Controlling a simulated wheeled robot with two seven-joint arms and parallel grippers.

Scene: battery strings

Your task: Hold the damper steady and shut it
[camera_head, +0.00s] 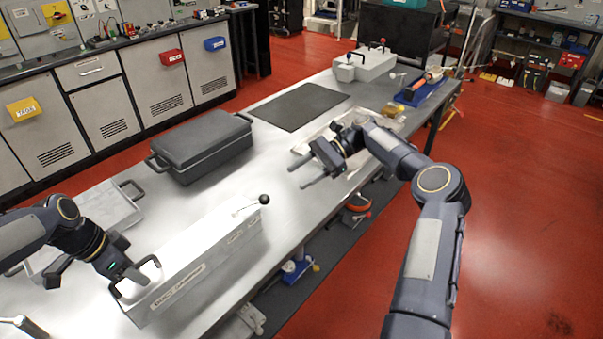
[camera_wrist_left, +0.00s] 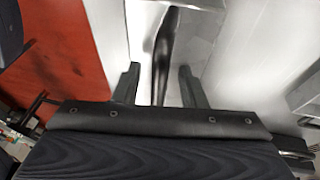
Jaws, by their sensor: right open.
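The damper is a long pale grey box (camera_head: 200,262) with a label on its front, at the near left of the bench. A lever with a black ball knob (camera_head: 264,199) rises at its far right end, and a dark loop handle (camera_head: 116,289) is at its near left end. My left gripper (camera_head: 133,277) is at that handle. In the left wrist view, the dark handle (camera_wrist_left: 163,55) lies between the open fingers (camera_wrist_left: 160,85), with pale gaps on both sides. My right gripper (camera_head: 302,173) is open and empty above the bench, beyond the knob.
A dark lidded case (camera_head: 200,148) stands behind the damper, and a flat pale case (camera_head: 95,215) lies to its left. A black mat (camera_head: 300,106) and a grey box with knobbed levers (camera_head: 365,66) are farther back. The bench (camera_head: 265,165) between case and right gripper is clear.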

